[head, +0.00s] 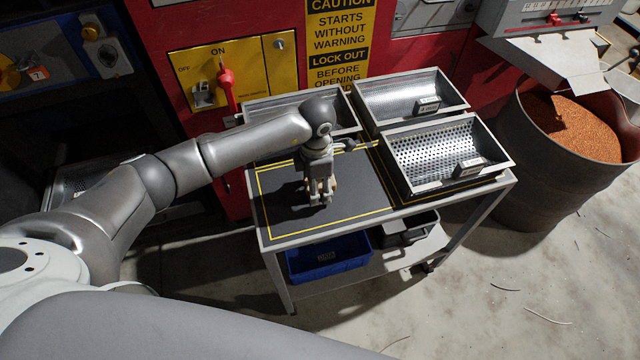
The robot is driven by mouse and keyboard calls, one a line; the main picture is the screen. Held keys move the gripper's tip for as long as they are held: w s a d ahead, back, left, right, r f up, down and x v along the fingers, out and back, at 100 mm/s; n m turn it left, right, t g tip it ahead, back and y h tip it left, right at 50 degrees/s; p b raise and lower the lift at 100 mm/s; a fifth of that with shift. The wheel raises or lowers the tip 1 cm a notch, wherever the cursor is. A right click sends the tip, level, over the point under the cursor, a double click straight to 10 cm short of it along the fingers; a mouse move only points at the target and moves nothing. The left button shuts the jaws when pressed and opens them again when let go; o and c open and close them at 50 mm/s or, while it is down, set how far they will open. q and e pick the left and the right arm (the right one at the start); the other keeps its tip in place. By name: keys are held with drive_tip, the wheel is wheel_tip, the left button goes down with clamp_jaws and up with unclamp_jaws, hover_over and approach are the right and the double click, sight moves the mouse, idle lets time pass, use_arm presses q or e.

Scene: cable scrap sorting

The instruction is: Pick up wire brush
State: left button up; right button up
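My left gripper (321,197) points down at the dark mat (282,217) on the metal table, inside the yellow outline. A small tan bit (335,184) shows beside its fingers. It may be part of the wire brush, but the gripper hides most of it and I cannot make out its shape. I cannot tell whether the fingers are open or shut on it. No other wire brush shows on the mat. My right gripper is not in view.
Metal trays stand at the table's back and right: a rear left tray (262,106), a rear right tray (400,82) and a perforated tray (410,187). A blue bin (330,273) and dark bin (397,239) sit on the shelf below. A barrel (520,170) of copper granules stands right.

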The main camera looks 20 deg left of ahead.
use_arm(q)
drive_tip(key=c, duration=1)
drive_tip(key=shift+r, duration=0.2)
drive_tip(key=shift+w+r, duration=0.1)
drive_tip(key=shift+r, duration=0.55)
drive_tip(key=s+r+b, duration=0.1)
drive_tip(key=s+r, duration=0.2)
drive_tip(key=s, duration=0.1)
drive_tip(key=s+a+r+b, duration=0.1)
drive_tip(key=s+r+b, duration=0.1)
drive_tip(key=s+r, duration=0.2)
drive_tip(key=s+a+r+b, duration=0.1)
drive_tip(key=s+r, duration=0.3)
drive_tip(key=s, duration=0.2)
drive_tip(key=shift+a+r, duration=0.2)
drive_tip(key=shift+a, duration=0.05)
